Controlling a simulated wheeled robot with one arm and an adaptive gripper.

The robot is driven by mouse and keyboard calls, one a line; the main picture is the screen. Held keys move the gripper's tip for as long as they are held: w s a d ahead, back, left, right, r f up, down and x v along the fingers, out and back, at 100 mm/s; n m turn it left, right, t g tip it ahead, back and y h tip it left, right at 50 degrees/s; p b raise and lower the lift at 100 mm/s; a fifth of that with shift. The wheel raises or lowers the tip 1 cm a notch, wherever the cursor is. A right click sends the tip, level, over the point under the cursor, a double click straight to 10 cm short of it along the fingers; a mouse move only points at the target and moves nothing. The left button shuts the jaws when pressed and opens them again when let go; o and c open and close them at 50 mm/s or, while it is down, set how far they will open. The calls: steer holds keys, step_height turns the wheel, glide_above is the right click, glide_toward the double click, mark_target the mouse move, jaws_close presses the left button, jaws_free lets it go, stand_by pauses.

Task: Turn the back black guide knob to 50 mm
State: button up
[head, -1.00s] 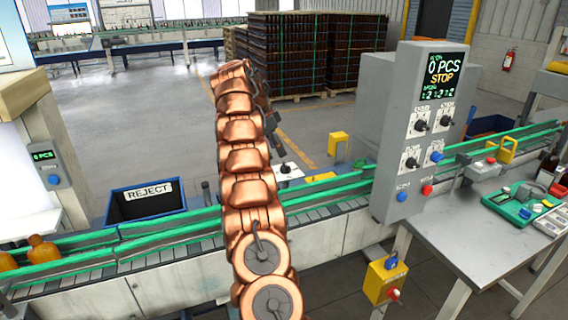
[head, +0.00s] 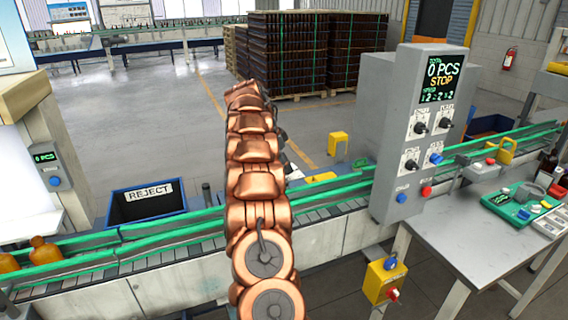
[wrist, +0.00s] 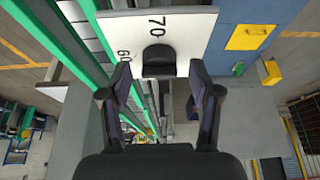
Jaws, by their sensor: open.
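In the wrist view a black knob (wrist: 159,58) sits on a white scale plate (wrist: 190,28). The numbers 70 and 60 are printed on the plate. My gripper (wrist: 160,76) is open, one finger to each side of the knob in the picture, and nothing is held. I cannot tell how far the fingertips are from the knob. In the head view my copper arm hides the knob and most of the gripper. A bit of the white plate (head: 291,171) shows just right of the arm.
The conveyor's green guide rails (head: 330,188) run across beneath my arm. A grey control cabinet (head: 388,150) reading STOP stands to the right. A dark REJECT bin (head: 147,205) is behind the conveyor at left. A yellow block (head: 338,143) stands beyond the plate.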

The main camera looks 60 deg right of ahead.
steer(key=shift+f, duration=0.2)
steer(key=c, duration=1.2)
